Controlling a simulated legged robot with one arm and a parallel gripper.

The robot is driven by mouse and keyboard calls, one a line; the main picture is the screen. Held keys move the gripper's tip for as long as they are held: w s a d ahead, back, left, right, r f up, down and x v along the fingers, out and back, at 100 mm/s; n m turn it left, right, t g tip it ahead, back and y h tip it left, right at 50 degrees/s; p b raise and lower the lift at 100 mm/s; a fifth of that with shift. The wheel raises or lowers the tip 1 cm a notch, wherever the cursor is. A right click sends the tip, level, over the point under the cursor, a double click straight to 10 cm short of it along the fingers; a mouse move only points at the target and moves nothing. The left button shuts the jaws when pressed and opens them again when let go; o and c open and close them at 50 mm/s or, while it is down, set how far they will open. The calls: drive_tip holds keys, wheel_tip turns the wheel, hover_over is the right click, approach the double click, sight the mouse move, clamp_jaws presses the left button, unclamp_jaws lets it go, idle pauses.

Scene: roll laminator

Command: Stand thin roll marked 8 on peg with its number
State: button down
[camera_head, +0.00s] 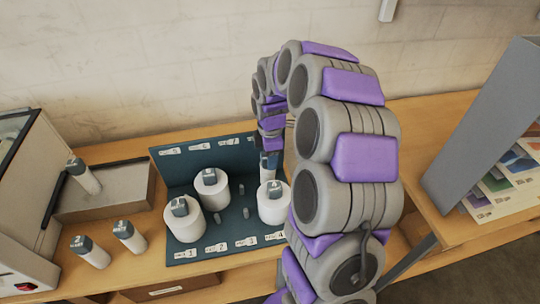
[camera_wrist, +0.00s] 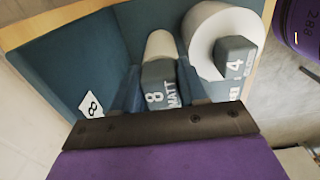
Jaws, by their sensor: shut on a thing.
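The thin white roll (camera_wrist: 160,46) with a grey cap marked "8 MATT" shows in the wrist view, right at the dark jaw edge of my gripper (camera_wrist: 165,126). My gripper is shut on this roll at its capped end. In the head view my gripper (camera_head: 272,140) is at the board's back right corner, and a bit of the roll (camera_head: 266,163) shows below it. The number card "8" (camera_wrist: 91,106) is on the board's back panel, beside the roll in the wrist view. The roll's foot and the peg under it are hidden, so I cannot tell whether it is seated.
The dark teal board (camera_head: 190,250) holds thick capped rolls (camera_head: 185,222) and several bare grey pegs (camera_head: 245,212). The thick roll marked 4 (camera_wrist: 207,32) stands close beside the held roll. A grey panel (camera_head: 480,120) rises at right.

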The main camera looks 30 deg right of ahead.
drive_tip(key=shift+s+f, duration=0.1)
drive_tip(key=shift+f, duration=0.25)
idle(0.6)
drive_tip(key=shift+f, duration=1.2)
drive_tip(key=c, duration=0.5)
unclamp_jaws()
drive_tip(key=shift+p, duration=0.3)
drive_tip(key=shift+r+p, duration=1.95)
drive_tip(key=shift+r, duration=2.1)
